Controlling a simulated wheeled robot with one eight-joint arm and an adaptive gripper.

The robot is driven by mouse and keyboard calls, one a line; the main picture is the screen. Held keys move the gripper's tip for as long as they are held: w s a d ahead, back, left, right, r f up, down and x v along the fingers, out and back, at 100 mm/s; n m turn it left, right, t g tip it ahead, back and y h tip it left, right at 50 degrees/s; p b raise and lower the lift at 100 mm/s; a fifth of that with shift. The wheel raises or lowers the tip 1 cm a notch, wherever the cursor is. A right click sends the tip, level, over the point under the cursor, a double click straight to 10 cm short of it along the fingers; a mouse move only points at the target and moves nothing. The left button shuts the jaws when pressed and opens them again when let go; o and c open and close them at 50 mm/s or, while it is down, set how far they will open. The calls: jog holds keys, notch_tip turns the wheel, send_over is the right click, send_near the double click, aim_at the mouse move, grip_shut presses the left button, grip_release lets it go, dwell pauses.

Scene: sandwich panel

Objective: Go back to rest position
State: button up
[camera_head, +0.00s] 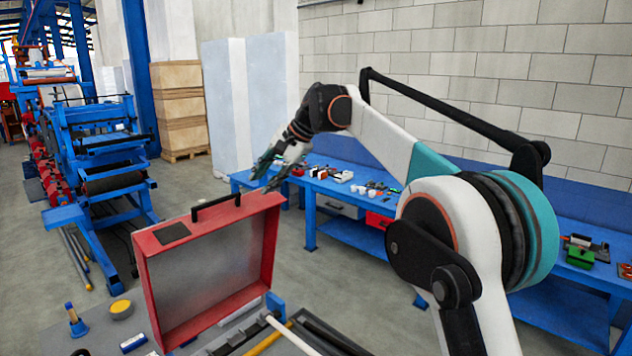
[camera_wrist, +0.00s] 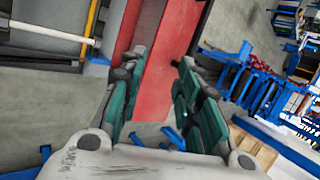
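My gripper (camera_head: 266,174) hangs in the air at the end of my raised arm, behind and above the red toolbox lid in the head view. In the wrist view my gripper (camera_wrist: 152,95) has its two teal fingers spread apart. Nothing is held between them. The red lid (camera_wrist: 160,62) shows beyond the gap between the fingers, apart from them.
The open red toolbox lid (camera_head: 273,237) stands upright in front, with a black handle on top. A blue workbench (camera_head: 340,191) with small parts runs along the brick wall. Blue machinery (camera_head: 105,150) stands at the left. Grey floor (camera_head: 345,272) lies between.

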jog(key=s+d+f+n+t+h+b, duration=0.1)
jog(key=s+d+f+t+h+b, duration=0.1)
jog(key=s+d+f+b, duration=0.7)
jog(key=s+d+f+n+t+h+b, duration=0.15)
jog(key=s+d+f+b, duration=0.4)
jog(key=s+d, duration=0.7)
jog(key=s+d+f+n+h+b, duration=0.1)
jog(key=s+d+f+b, duration=0.2)
jog(key=s+f, duration=0.4)
jog(key=s+d+f+n+t+h+b, duration=0.1)
jog(key=s+d+f+b, duration=0.3)
jog(key=f, duration=0.8)
jog(key=s+d+f+n+h+b, duration=0.1)
jog(key=s+d+f+b, duration=0.3)
jog(key=s+d+f, duration=0.3)
jog(key=s+f, duration=0.3)
jog(key=shift+s+t+h, duration=0.25)
jog(key=shift+t+h, duration=0.1)
jog(key=shift+f, duration=0.1)
